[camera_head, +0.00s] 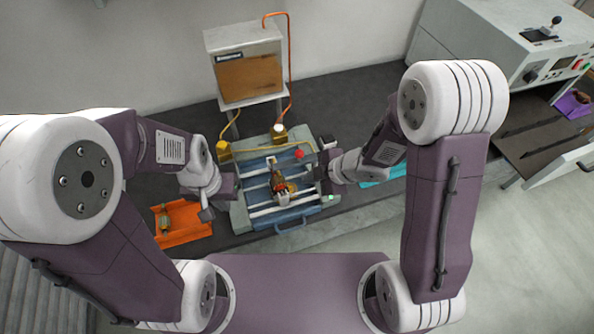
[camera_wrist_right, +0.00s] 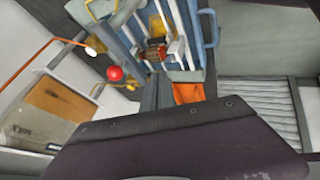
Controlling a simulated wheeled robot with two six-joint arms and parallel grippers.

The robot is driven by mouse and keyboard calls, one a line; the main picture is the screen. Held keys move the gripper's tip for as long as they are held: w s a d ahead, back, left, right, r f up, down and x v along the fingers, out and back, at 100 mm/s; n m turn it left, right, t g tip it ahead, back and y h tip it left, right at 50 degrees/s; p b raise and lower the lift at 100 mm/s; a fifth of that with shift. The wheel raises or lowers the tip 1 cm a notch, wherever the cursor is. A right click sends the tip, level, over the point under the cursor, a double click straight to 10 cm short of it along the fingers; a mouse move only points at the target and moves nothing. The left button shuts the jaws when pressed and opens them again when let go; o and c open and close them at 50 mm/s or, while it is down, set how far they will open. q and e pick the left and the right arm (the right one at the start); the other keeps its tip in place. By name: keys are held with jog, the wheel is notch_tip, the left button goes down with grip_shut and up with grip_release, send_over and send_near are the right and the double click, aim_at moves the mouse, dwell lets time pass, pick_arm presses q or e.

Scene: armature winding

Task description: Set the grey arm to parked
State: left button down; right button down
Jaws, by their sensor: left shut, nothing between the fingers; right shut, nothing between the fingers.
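The winding fixture (camera_head: 240,222) stands mid-table with pale rails over a blue bed and a copper-wound armature (camera_head: 279,183) at its centre. A red ball knob (camera_head: 299,154) is at its back right; it also shows in the right wrist view (camera_wrist_right: 115,73). I cannot tell clearly which part is the grey arm. My left gripper (camera_head: 226,186) is at the fixture's left side, shut and empty. My right gripper (camera_head: 323,180) is at its right side, in front of the red knob, shut and empty. Whether either touches the fixture is unclear.
An orange tray (camera_head: 190,233) holding a small part lies left of the fixture. A teal tray (camera_head: 385,175) is partly hidden behind my right arm. A box on a stand (camera_head: 240,37) with copper tubing is behind. A grey cabinet (camera_head: 480,45) stands at right.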

jog(key=w+a+f+p, duration=0.2)
jog(key=w+a+f, duration=0.1)
jog(key=w, duration=0.2)
jog(key=shift+w+a+f, duration=0.3)
jog(key=shift+a+f, duration=0.05)
jog(key=shift+a, duration=0.05)
